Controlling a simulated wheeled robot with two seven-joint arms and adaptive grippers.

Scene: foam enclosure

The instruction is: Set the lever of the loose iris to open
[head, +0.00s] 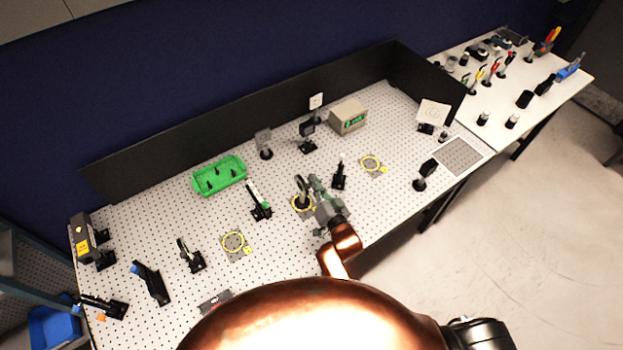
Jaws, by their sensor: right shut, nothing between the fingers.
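A dark upright ring on a post, which looks like the iris (300,188), stands on the perforated table inside a yellow circle mark. Its lever is too small to make out, so I cannot tell its setting. My right gripper (316,184) is shut and empty, close beside the ring on its right. I cannot tell whether the fingertips touch it. The gripper and wrist hide part of the yellow circle. My left gripper is not in view.
A black post mount (339,175) stands just right of my gripper, and a mount with a green part (257,201) stands to the left. A green tray (219,175) and a beige box (348,117) sit farther back. A black wall (240,115) closes the rear.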

